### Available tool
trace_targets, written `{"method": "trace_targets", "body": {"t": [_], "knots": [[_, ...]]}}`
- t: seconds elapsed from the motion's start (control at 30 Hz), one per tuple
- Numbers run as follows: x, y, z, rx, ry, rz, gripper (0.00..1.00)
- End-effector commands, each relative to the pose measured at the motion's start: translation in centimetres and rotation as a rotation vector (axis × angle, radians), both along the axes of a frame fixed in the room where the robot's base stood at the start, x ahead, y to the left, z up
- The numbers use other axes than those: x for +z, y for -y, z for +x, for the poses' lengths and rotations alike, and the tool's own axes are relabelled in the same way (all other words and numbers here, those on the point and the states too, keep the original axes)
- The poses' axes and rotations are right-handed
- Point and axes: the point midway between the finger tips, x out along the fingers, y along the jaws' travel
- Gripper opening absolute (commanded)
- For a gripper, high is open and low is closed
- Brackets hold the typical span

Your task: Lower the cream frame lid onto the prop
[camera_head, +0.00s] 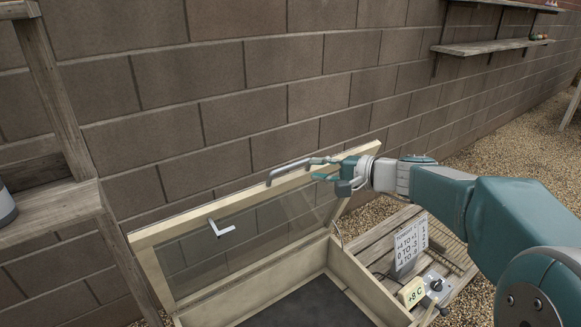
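The cream frame lid (150,236), with a clear pane, stands raised and tilted over an open cream box (358,283) with a dark inside. A grey bar handle (290,170) sits on the lid's upper edge. My gripper (333,180) is at the right end of that handle, its teal fingers overlapping it in the picture; whether they close on it I cannot tell. A pale L-shaped metal piece (222,231) shows at the lid's left part. A small thin piece (338,235) shows at the box's right back corner; I cannot tell whether either is the prop.
A slatted wooden platform (383,238) right of the box holds a number card (410,243), a "+8 C" display (412,292) and a small control box (433,284). A block wall (240,90) stands behind. A wooden shelf unit (55,215) is at left; gravel lies at right.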

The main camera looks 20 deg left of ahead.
Motion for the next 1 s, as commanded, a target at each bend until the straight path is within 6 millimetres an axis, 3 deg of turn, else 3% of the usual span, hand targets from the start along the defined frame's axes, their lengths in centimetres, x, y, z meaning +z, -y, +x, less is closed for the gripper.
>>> {"method": "trace_targets", "body": {"t": [0.33,0.5,0.77,0.87,1.0], "knots": [[-1.5,-5.8,1.2,0.002,0.000,-0.003,0.31],[-1.8,-6.9,1.5,0.001,-0.001,-0.002,0.31],[-1.8,-7.0,1.5,0.000,0.000,-0.001,0.31],[-1.8,-7.0,1.5,0.000,0.000,-0.001,0.00],[-1.8,-7.1,1.5,0.000,0.000,-0.002,0.00]]}}
